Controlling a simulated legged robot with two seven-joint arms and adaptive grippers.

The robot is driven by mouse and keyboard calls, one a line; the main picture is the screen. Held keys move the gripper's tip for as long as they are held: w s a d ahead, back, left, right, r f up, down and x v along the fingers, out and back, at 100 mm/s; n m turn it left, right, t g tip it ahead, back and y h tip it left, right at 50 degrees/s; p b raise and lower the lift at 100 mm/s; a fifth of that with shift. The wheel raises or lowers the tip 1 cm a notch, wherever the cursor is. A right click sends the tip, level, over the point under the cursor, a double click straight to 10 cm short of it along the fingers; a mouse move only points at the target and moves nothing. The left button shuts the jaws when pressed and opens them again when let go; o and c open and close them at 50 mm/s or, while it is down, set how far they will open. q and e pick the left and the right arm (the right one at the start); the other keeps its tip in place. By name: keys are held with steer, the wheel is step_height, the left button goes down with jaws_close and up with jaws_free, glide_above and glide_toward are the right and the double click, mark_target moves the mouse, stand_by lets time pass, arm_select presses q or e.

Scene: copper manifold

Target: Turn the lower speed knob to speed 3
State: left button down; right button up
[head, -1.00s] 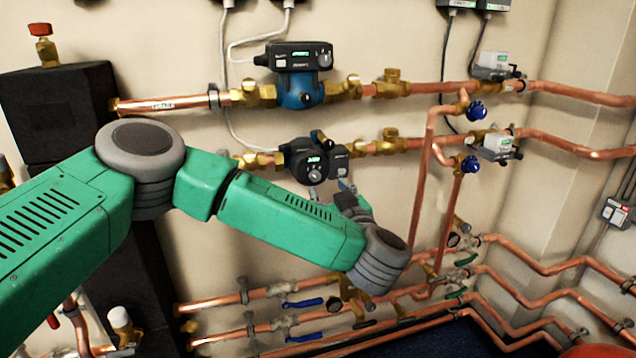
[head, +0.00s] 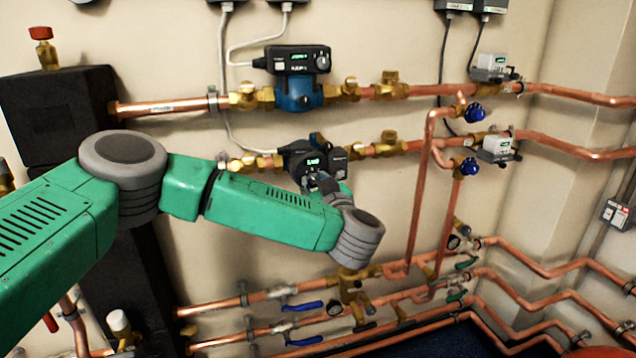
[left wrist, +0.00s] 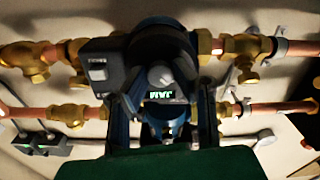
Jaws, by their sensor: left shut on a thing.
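The lower pump (head: 298,157) is a dark unit with a lit green display, set in the lower horizontal copper pipe. My left gripper (head: 320,181) is at the front of this pump, just below its display, and covers the knob there in the head view. In the left wrist view the grey lower speed knob (left wrist: 160,76) shows near the green display, between the two fingers of my left gripper (left wrist: 163,82). The left gripper is shut on the knob. The display text is too small to read surely. My right gripper is not in view.
The upper pump (head: 298,92), with its own display and knob, sits on the pipe above. Brass valves, two blue-capped valves and vertical copper pipes (head: 421,190) stand to the right. More pipes with blue levers (head: 303,307) run below. A black block (head: 65,115) stands left.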

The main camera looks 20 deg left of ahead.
arm_select(q)
steer(key=shift+a, duration=0.1)
steer(key=shift+r+m+p, duration=0.15)
steer(key=shift+m+p, duration=0.35)
steer(key=shift+p, duration=0.4)
steer(key=m+p, duration=0.3)
steer(key=p, duration=0.1)
steer(key=m+p, duration=0.3)
steer(key=p, duration=0.2)
steer(key=shift+d+m, duration=0.2)
steer(key=shift+m, duration=0.1)
steer(key=shift+m+p, duration=0.6)
steer(key=shift+m, duration=0.3)
steer(key=m+p, duration=0.1)
steer(key=m, duration=0.1)
steer(key=shift+m, duration=0.3)
steer(key=m, duration=0.1)
steer(key=m+p, duration=0.1)
steer(key=shift+f+m, duration=0.2)
steer(key=shift+m, duration=0.1)
steer(key=shift+f+m, duration=0.1)
steer(key=shift+m, duration=1.6)
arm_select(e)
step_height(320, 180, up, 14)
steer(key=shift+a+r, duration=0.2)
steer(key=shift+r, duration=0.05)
arm_select(q)
steer(key=shift+s, duration=0.1)
